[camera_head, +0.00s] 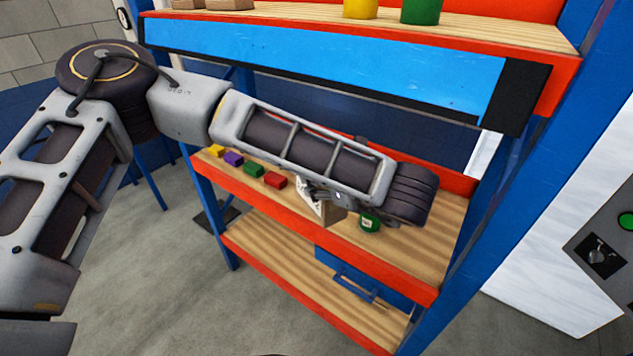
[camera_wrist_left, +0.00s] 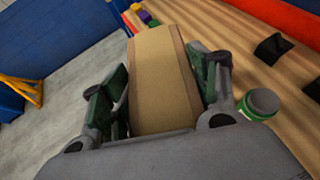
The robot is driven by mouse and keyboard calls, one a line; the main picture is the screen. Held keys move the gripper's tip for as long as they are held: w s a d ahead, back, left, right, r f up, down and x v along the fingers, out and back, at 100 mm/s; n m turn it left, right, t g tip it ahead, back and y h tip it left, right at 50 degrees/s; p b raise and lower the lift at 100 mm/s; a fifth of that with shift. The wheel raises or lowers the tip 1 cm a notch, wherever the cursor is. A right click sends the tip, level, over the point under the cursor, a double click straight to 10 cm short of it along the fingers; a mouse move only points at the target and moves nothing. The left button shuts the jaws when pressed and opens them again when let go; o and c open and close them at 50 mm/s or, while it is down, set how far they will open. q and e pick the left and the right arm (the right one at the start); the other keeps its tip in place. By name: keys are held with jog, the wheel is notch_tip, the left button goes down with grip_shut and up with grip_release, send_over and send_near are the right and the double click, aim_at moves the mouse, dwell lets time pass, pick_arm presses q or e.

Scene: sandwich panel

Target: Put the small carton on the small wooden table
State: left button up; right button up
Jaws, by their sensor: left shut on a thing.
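The small carton is a plain brown box (camera_wrist_left: 160,80) between the two fingers of my left gripper (camera_wrist_left: 160,100) in the left wrist view. The gripper is shut on it. In the head view a small part of the carton (camera_head: 331,213) shows under my left forearm, over the front of the middle wooden shelf; the arm hides most of it. I cannot tell whether the carton touches the shelf. The small wooden table cannot be made out in either view. My right gripper is not in view.
A green jar (camera_head: 370,222) stands close to the carton on the shelf (camera_head: 425,245). Several small coloured blocks (camera_head: 253,169) lie to the left. The grey floor (camera_head: 130,250) left of the rack is mostly clear.

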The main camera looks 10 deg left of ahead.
pick_arm(q)
jog(key=w+d+n+g+y, duration=0.1)
jog(key=w+d+n, duration=0.1)
jog(key=w+d, duration=0.2)
jog(key=shift+w+d+g, duration=0.15)
jog(key=shift+d+g, duration=0.15)
jog(key=shift+d, duration=0.3)
jog(key=shift+y, duration=0.3)
